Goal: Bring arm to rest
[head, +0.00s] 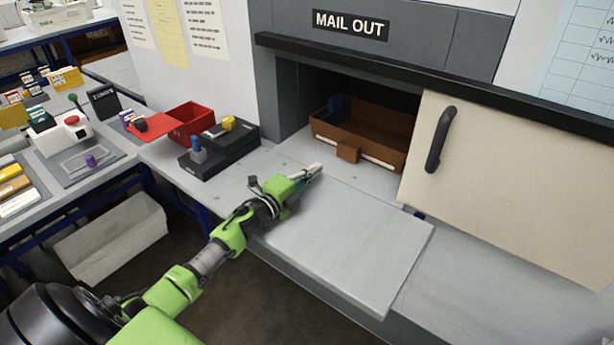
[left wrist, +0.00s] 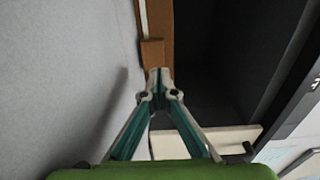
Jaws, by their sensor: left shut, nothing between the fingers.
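My left arm is green and black and reaches in from the lower left of the head view. Its left gripper (head: 314,171) is shut and empty above the grey counter (head: 345,240), in front of the mail-out opening. In the left wrist view the fingertips of the left gripper (left wrist: 158,76) are together, with nothing between them. A brown tray (head: 385,140) sits inside the opening, beyond the fingertips. The brown tray (left wrist: 157,25) also shows ahead of the fingers in the left wrist view; I cannot tell the exact gap. My right gripper is not in view.
A beige door (head: 520,190) with a black handle (head: 439,140) stands to the right of the opening. Black stamp pads (head: 205,163) and a red bin (head: 191,121) stand on the counter at the left. A white box (head: 112,235) is below the left bench.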

